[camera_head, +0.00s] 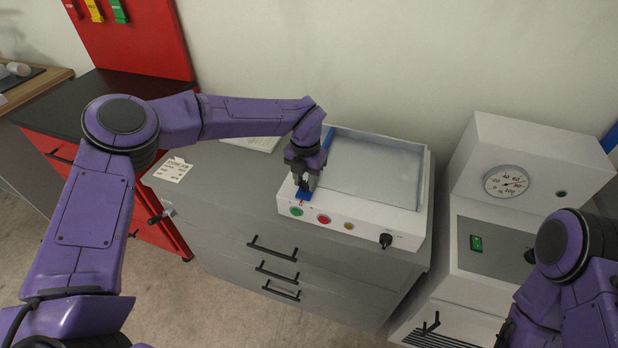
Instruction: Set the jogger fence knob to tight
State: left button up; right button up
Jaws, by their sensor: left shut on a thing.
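The jogger is a white box with an open tray (375,165) on the grey cabinet. My left gripper (303,187) points down at the front left of the jogger's top. It is shut on a small blue part (303,195) there, mostly hidden by the fingers; I cannot tell if this part is the fence knob. A small red mark shows just in front of it. A black knob (386,240) sits at the right of the front panel, clear of the gripper. My right arm is at the lower right, its gripper out of view.
Green (296,211), red (323,219) and yellow (349,226) buttons line the front panel. A white machine with a dial (506,181) stands to the right. A label card (174,171) lies on the grey cabinet top (225,190), which is mostly clear at left.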

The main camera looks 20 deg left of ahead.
aim_at(305, 184)
pick_arm(q)
jog(key=shift+s+m, duration=0.1)
jog(key=shift+m, duration=0.4)
jog(key=o, duration=0.8)
jog(key=shift+c, duration=0.2)
jog(key=shift+s, duration=0.1)
jog(key=shift+r, duration=0.1)
jog(key=shift+r, duration=0.35)
notch_tip(305, 184, up, 10)
jog(key=b, duration=0.2)
jog(key=shift+f, duration=0.15)
